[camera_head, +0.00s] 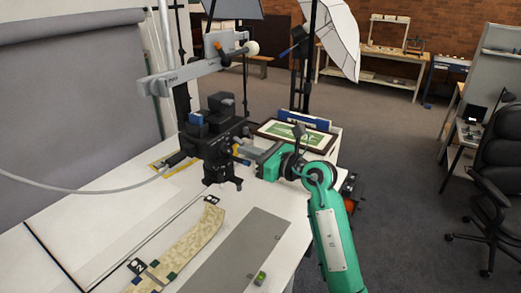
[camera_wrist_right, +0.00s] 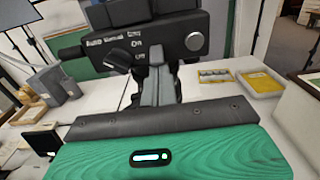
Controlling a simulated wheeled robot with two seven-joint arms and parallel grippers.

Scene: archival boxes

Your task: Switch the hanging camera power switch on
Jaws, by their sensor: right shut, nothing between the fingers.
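The black hanging camera (camera_head: 210,135) hangs from a grey arm above the white table. In the right wrist view its body (camera_wrist_right: 165,35) fills the top, with a round knob and small white lettering that seems to include On and Off. A dark tilted lever (camera_wrist_right: 118,60), which looks like the power switch, sits left of the lower lettering. My right gripper (camera_head: 241,153) is at the camera's right side. Its grey fingers (camera_wrist_right: 157,82) are shut and empty, just right of the lettering. I cannot tell whether they touch the camera. My left gripper is out of view.
A long beige strip (camera_head: 190,243) and a grey board (camera_head: 235,255) lie on the table below the camera. A yellow tray (camera_wrist_right: 262,83) shows right in the wrist view. A cable (camera_head: 80,190) runs left from the camera.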

